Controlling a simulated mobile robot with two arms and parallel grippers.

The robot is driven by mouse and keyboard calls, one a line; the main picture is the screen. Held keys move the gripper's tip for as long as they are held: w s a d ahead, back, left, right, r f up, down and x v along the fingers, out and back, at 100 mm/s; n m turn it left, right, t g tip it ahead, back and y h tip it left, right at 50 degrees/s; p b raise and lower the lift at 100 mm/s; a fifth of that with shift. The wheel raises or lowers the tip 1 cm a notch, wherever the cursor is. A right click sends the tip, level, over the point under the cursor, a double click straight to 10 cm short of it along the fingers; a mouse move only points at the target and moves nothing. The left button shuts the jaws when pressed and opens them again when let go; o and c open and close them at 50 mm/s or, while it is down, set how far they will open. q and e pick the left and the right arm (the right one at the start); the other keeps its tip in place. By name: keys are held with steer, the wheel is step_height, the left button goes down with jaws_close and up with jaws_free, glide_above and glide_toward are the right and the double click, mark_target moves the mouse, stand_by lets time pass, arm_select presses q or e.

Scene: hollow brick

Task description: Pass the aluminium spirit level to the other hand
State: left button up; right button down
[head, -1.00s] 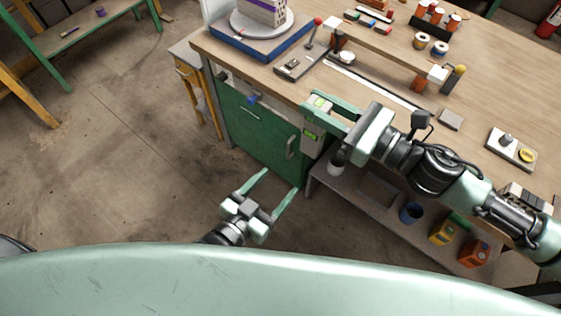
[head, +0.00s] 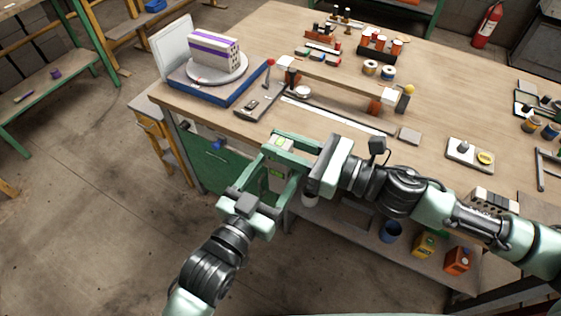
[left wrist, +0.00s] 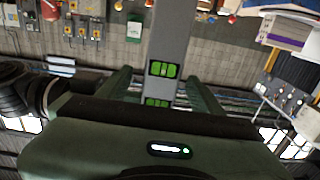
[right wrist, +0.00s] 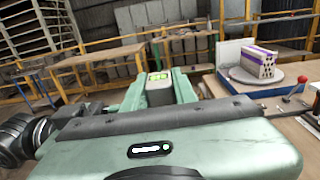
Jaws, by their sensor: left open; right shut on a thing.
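The aluminium spirit level (head: 276,183) is a grey bar with green vials, hanging roughly upright in front of the workbench. My right gripper (head: 284,145) is shut on its upper part. In the right wrist view, the level's top end (right wrist: 159,91) shows between the right fingers (right wrist: 158,98). My left gripper (head: 280,176) is open, lower down on the level. In the left wrist view, the level (left wrist: 173,38) runs between the spread left fingers (left wrist: 161,88), with a gap visible on each side. The level's lower end is mostly hidden in the head view.
The wooden workbench (head: 245,127) lies just beyond the grippers. On it are a hollow brick (head: 214,53) on a turntable, a raised bar on blocks (head: 335,77) and a grey pad with a yellow disc (head: 470,155). A lower shelf holds cans. Floor at left is clear.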

arm_select(q)
steer(key=shift+x, duration=1.5)
arm_select(e)
steer(key=shift+r, duration=0.1)
arm_select(q)
steer(key=shift+s, duration=0.1)
jaws_close()
steer(key=shift+r, duration=0.1)
arm_select(e)
steer(key=c, duration=1.1)
jaws_free()
steer(key=shift+o, duration=0.2)
